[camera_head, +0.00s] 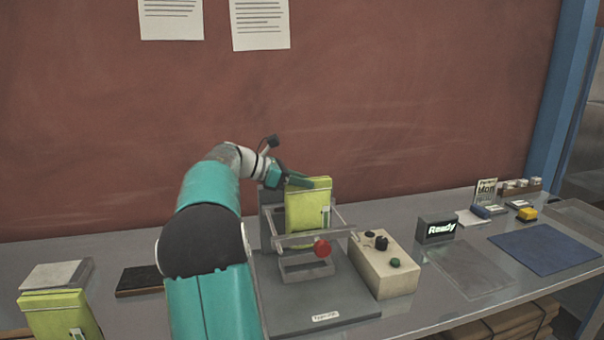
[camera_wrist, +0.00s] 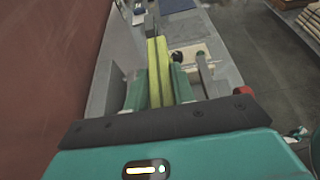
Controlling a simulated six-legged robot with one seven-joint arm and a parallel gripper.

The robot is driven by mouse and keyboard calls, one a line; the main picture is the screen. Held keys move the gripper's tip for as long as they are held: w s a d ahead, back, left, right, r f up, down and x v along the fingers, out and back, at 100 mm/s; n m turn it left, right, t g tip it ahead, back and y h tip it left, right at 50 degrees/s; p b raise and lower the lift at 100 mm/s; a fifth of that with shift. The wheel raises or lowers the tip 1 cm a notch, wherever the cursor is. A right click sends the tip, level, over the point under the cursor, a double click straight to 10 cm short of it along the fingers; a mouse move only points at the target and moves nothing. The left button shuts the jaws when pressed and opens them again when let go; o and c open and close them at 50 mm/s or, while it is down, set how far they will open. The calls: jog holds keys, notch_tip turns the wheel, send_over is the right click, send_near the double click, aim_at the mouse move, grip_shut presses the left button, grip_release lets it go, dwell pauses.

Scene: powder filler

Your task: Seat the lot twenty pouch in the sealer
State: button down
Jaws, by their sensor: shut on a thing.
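A yellow-green pouch (camera_head: 306,210) stands upright at the sealer (camera_head: 318,300), a grey base with a metal frame and a red knob. The frame's front bar crosses before the pouch's lower part. My gripper (camera_head: 297,180) is shut on the pouch's top edge; the wrist view shows the pouch (camera_wrist: 158,72) between both fingers. I cannot tell whether the pouch's bottom touches the sealer. A second yellow-green pouch (camera_head: 62,316) stands at the front left. No lot number is legible on either pouch.
A beige control box (camera_head: 384,268) with dark knobs and a green button stands right of the sealer. A dark flat block (camera_head: 140,280) lies left.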

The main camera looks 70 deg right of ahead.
aim_at(301, 200)
jog(key=shift+d, duration=0.15)
jog(key=shift+w+f, duration=0.15)
jog(key=shift+f, duration=5.1)
jog(key=c, duration=1.1)
grip_release()
jog(key=shift+f, duration=0.1)
jog(key=shift+w, duration=0.1)
jog(key=v, duration=1.3)
jog(key=shift+w+a+r, duration=0.2)
jog(key=shift+a+r, duration=0.05)
jog(key=shift+r, duration=0.15)
